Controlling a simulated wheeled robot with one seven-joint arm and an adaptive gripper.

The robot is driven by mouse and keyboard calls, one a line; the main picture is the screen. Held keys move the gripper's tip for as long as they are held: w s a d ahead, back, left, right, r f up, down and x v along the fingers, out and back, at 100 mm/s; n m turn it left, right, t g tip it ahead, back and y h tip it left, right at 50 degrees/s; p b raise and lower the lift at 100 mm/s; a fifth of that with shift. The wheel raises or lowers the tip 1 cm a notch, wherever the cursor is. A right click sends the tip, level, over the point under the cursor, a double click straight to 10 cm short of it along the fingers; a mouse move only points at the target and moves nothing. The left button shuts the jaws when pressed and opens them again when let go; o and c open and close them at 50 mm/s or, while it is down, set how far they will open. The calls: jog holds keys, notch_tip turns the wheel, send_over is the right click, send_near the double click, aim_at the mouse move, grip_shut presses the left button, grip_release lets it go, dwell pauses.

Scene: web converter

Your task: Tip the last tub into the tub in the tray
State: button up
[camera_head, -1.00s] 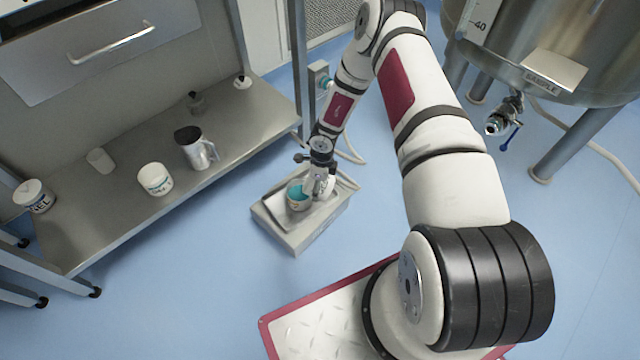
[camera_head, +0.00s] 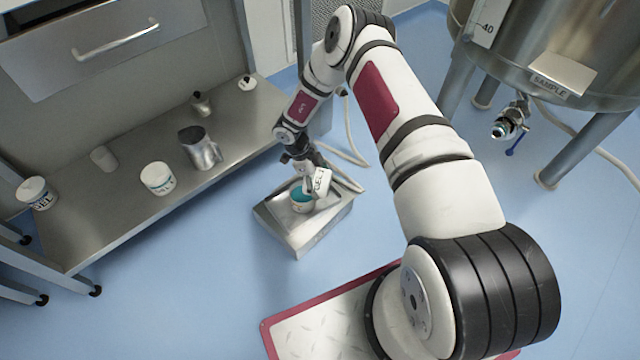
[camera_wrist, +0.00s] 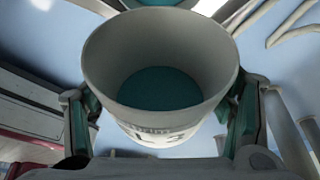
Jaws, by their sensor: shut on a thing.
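My gripper (camera_head: 311,176) is shut on a white tub (camera_head: 321,182) with dark lettering, held above the tray. In the wrist view the held tub (camera_wrist: 158,60) sits between both fingers, its mouth towards the camera and teal gel (camera_wrist: 160,88) inside. The tub in the tray (camera_head: 300,206) stands below and left of it, with teal at its open top. The held tub looks tilted and overlaps the right side of the tray tub in the head view; whether they touch cannot be told. The metal tray (camera_head: 279,210) rests on a grey box-like base (camera_head: 300,240).
A steel shelf (camera_head: 120,215) at left carries two white tubs (camera_head: 158,178) (camera_head: 36,193), a metal jug (camera_head: 200,150) and smaller containers. A steel tank (camera_head: 560,50) with a valve (camera_head: 508,125) stands at right. Blue floor is clear around the base.

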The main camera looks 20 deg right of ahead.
jog(key=shift+w+a, duration=0.1)
jog(key=shift+a, duration=0.05)
jog(key=shift+w+a+r+g+h+b, duration=0.15)
jog(key=shift+g+h+b, duration=0.2)
jog(key=shift+b, duration=0.2)
jog(key=shift+r+h, duration=0.15)
jog(key=shift+h, duration=0.2)
dwell(0.5)
